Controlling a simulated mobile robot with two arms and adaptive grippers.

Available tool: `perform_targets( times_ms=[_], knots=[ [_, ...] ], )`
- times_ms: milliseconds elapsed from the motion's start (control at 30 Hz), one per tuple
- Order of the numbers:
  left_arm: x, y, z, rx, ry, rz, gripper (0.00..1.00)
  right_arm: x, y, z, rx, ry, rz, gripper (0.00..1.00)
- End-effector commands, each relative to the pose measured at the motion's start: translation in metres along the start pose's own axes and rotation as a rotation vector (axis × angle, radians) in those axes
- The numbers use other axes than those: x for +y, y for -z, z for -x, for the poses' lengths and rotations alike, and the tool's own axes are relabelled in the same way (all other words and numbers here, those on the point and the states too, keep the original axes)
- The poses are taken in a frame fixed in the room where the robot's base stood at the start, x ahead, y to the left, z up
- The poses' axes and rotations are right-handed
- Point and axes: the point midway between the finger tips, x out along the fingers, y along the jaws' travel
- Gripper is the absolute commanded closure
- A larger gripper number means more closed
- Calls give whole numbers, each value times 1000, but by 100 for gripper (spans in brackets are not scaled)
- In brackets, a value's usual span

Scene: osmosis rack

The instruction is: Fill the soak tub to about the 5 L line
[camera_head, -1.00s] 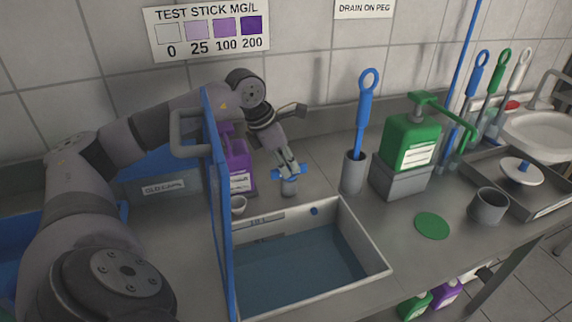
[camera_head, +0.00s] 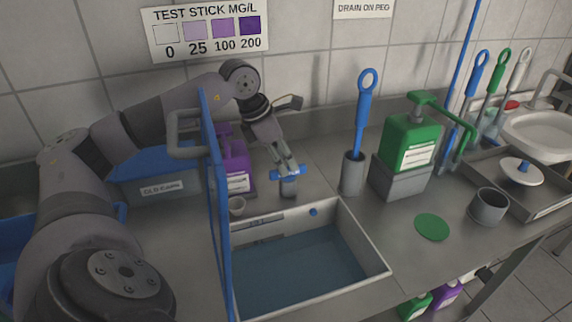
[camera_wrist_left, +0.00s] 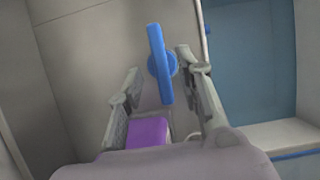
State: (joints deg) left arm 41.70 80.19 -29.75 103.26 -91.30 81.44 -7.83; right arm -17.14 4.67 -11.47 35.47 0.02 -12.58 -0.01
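The soak tub (camera_head: 378,258) is a pale rectangular basin at bottom centre in the head view, with a flat blue, water-like surface inside. Small marks on its inner back wall are too small to read. A blue lever (camera_head: 287,173) tops a short grey tap post (camera_head: 288,188) behind the tub; the lever also shows in the left wrist view (camera_wrist_left: 160,65). My left gripper (camera_head: 285,167) is at the lever from above. In the wrist view its fingers (camera_wrist_left: 158,88) are apart, with the lever between and beyond them; contact is unclear. My right gripper is out of view.
A tall blue panel (camera_head: 216,215) stands along the tub's left side. A purple bottle (camera_head: 236,168) and small cup (camera_head: 237,206) are behind it. A grey holder (camera_head: 352,175) with a blue-handled tool and a green pump bottle (camera_head: 408,142) stand right.

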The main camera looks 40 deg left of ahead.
Motion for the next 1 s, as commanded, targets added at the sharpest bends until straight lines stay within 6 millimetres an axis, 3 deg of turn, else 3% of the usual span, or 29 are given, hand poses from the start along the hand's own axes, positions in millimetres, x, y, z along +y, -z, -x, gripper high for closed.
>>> perform_targets(
  times_ms=[200, 400, 600, 1000],
  knots=[
    [0, -1, 49, -3, -3, -1, 67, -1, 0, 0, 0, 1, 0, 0],
    [0, -1, 81, -2, 1, 0, 67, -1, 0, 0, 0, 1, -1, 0],
    [0, 0, 94, 0, 2, 0, 67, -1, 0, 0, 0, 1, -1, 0],
    [0, 0, 94, 1, 2, 0, 67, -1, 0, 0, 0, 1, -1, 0]
  ],
)
